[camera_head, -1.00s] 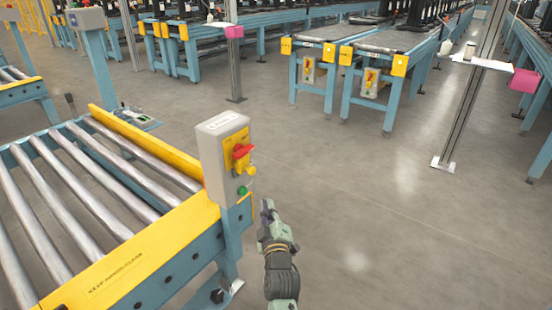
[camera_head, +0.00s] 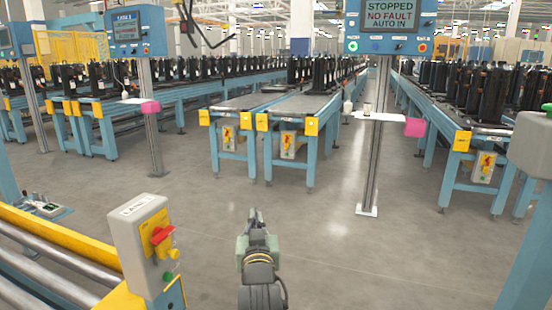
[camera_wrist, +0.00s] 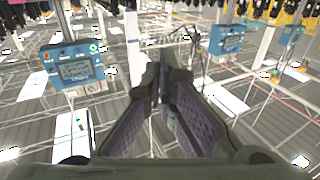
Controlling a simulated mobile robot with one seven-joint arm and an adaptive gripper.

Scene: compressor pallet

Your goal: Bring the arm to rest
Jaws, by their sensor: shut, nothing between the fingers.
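My gripper (camera_head: 254,217) shows at the bottom middle of the head view, pointing away from me over open grey floor. It is apart from the control box (camera_head: 146,246) with a red knob, which stands to its left on the roller conveyor's end. In the wrist view my gripper (camera_wrist: 165,70) has its fingers together at the tips, with nothing held. Behind the fingers the wrist view shows the ceiling with its lamps, and blue display panels (camera_wrist: 76,70).
The roller conveyor (camera_head: 60,240) with yellow edges is at the lower left. A post (camera_head: 378,150) with a "STOPPED" display (camera_head: 390,18) stands ahead to the right. A grey box on a blue leg (camera_head: 530,240) is at the right edge. The floor (camera_head: 350,260) between is clear.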

